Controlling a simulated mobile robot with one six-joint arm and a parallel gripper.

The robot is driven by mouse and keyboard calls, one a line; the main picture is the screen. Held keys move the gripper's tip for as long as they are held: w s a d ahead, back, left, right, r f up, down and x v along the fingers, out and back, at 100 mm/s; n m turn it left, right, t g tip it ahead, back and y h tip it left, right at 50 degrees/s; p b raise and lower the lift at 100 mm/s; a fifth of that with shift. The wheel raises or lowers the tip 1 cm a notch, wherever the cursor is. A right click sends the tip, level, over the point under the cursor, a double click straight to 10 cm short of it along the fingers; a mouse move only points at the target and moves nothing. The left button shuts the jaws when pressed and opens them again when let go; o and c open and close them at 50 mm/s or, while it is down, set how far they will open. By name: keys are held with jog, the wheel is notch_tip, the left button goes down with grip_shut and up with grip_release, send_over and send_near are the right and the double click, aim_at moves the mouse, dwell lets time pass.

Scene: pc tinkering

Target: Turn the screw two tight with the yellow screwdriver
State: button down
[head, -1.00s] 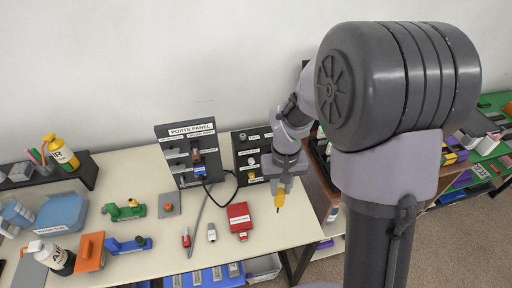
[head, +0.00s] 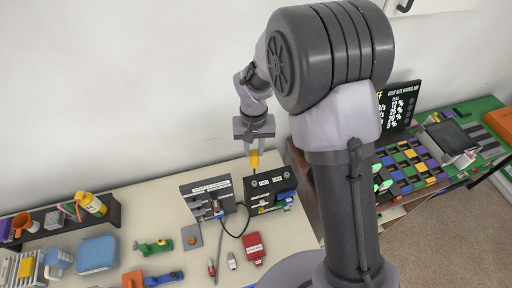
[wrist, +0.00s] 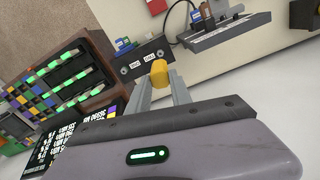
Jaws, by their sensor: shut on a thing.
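My gripper (head: 256,147) is shut on the yellow screwdriver (head: 254,160) and holds it pointing down, just above and behind the top of the dark screw panel (head: 262,201). In the wrist view the yellow handle (wrist: 159,73) sits between the two grey fingers, and its tip is hidden. Beyond it the screw panel (wrist: 139,62) shows two small white labels, with round screw heads beside them. The label text is too small to read surely, so I cannot tell which is screw two. The screwdriver looks apart from the panel.
The ports panel (head: 213,190) stands just left, with a black cable looping between the panels. A red box (head: 253,247) lies in front. On the right is a rack with coloured blocks (head: 411,160) and a black price board (head: 398,105). The wall is close behind.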

aim_at(254, 153)
jog(key=shift+w+f+b, duration=0.1)
jog(key=shift+f+b, duration=2.4)
jog(key=shift+f, duration=0.35)
jog(key=shift+f+b, duration=1.25)
jog(key=shift+b, duration=0.1)
jog(key=c, duration=1.1)
grip_release()
jog(key=shift+r, duration=0.1)
notch_tip(254, 153, up, 5)
jog(key=p, duration=0.4)
jog(key=shift+r, duration=0.1)
